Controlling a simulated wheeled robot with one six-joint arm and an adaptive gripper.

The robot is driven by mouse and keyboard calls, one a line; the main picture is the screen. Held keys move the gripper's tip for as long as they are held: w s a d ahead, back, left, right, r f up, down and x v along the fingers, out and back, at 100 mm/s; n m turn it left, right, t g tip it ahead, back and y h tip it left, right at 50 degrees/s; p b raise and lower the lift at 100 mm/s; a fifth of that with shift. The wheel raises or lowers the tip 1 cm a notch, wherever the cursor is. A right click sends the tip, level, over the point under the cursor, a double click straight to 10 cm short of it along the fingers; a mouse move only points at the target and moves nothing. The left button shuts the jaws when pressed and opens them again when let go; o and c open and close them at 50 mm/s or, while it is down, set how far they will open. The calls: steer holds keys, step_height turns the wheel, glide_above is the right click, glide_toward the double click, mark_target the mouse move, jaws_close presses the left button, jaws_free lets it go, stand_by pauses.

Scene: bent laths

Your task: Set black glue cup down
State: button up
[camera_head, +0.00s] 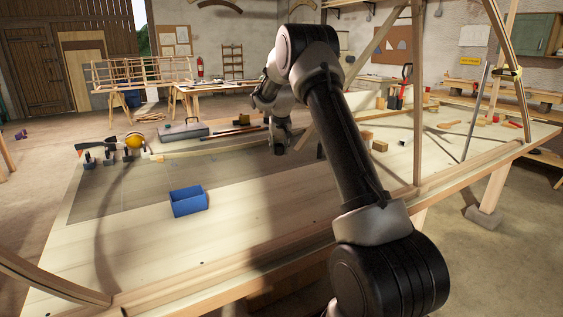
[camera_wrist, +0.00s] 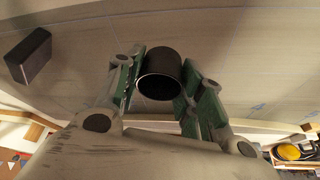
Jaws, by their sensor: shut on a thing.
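The black glue cup (camera_wrist: 160,66) sits between the two green-padded fingers of my gripper (camera_wrist: 163,78) in the wrist view. The fingers are shut on its sides, and its round rim faces the camera. A pale, planked surface shows behind it; I cannot tell whether the cup touches it. In the head view my arm's end is over the middle of the pale workbench (camera_head: 150,245), and the gripper and cup are not clearly made out there.
An open blue bin (camera_head: 188,203) stands on the bench left of my arm. Dark clamps and a yellow round thing (camera_head: 134,141) stand at the left back edge. A grey case (camera_head: 184,131) lies behind. A dark block (camera_wrist: 29,57) shows left in the wrist view. The bench front is clear.

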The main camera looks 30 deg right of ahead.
mark_target(279, 154)
steer(key=shift+f, duration=2.75)
steer(key=shift+f, duration=0.15)
steer(key=o, duration=0.8)
steer(key=shift+c, duration=0.2)
steer(key=shift+a+r, duration=0.1)
steer(key=shift+r, duration=0.45)
steer(key=v, duration=1.1)
steer(key=shift+s, duration=0.2)
steer(key=shift+a, duration=0.1)
